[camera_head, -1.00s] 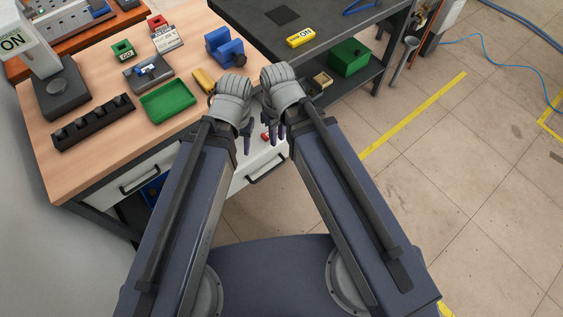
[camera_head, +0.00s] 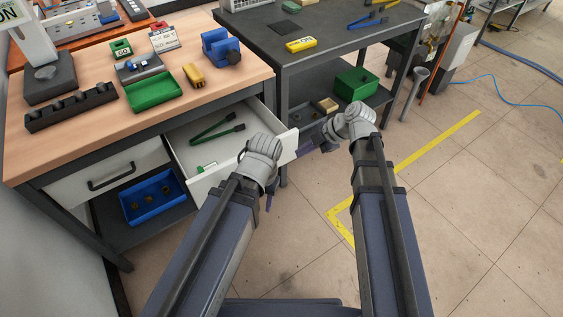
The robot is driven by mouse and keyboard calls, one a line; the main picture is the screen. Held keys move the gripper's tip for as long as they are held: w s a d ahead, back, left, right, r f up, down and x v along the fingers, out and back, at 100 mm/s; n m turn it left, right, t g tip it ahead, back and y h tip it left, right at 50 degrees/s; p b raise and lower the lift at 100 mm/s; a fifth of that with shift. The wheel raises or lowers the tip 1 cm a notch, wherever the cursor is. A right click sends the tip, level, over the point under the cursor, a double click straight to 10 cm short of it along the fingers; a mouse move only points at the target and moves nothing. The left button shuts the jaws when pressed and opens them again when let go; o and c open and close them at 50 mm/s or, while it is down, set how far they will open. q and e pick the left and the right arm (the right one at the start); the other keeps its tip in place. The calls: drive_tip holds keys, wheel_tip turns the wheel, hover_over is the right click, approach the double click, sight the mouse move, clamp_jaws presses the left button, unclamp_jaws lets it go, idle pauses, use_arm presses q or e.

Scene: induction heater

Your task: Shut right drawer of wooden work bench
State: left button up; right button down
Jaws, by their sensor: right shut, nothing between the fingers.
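The wooden work bench (camera_head: 95,85) is at the left, with its right drawer (camera_head: 212,178) pulled open toward me. Dark green-handled tools (camera_head: 217,131) and a small green and white item (camera_head: 207,167) lie in it. My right gripper (camera_head: 304,149) is shut and empty, its fingers pointing left by the right end of the drawer front. I cannot tell whether they touch it. My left gripper (camera_head: 270,196) points down in front of the drawer front, and its wrist hides part of that front and the handle. Its finger opening is unclear.
The bench's left drawer (camera_head: 108,172) is shut. A blue bin (camera_head: 152,200) sits on the shelf below. A dark metal table (camera_head: 330,38) stands right behind, with a green box (camera_head: 356,83) on its lower shelf. The floor at the right is open, with yellow tape (camera_head: 437,143).

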drive_tip(key=w+a+f+b, duration=0.5)
drive_tip(key=a+f+b, duration=0.3)
idle(0.4)
drive_tip(key=shift+w, duration=0.1)
drive_tip(key=w+a, duration=0.4)
drive_tip(key=w, duration=0.2)
drive_tip(key=w+a, duration=0.4)
drive_tip(key=w, duration=0.2)
drive_tip(key=w+a, duration=0.4)
drive_tip(key=w, duration=0.2)
drive_tip(key=shift+w+a, duration=0.25)
drive_tip(key=shift+s, duration=0.15)
